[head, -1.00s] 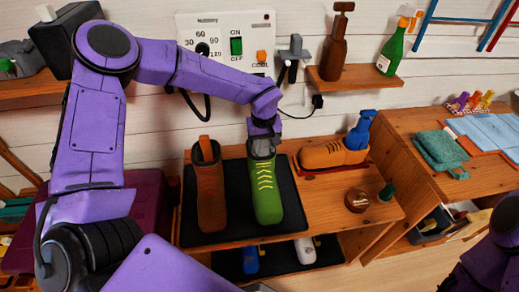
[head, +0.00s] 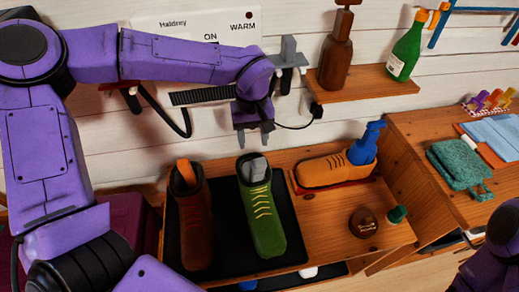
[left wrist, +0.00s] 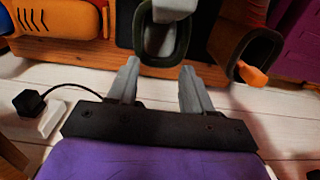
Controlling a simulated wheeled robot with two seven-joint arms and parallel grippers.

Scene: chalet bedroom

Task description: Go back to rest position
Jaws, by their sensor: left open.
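My left gripper (head: 254,138) is open and empty in the head view, above and behind the green shoe (head: 264,222). Its two fingers (left wrist: 158,88) also show in the left wrist view, spread apart near the shoe's opening. The green shoe stands on a black mat (head: 287,235) with a grey piece (head: 254,170) in its opening. My right gripper is not in view; only part of my right arm shows at the lower right edge.
A brown shoe (head: 194,225) with an orange piece inside stands left of the green one. A wall shelf (head: 365,83) carries a brown bottle (head: 336,52) and green bottle (head: 406,47). A brown round tin (head: 363,222) sits in front.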

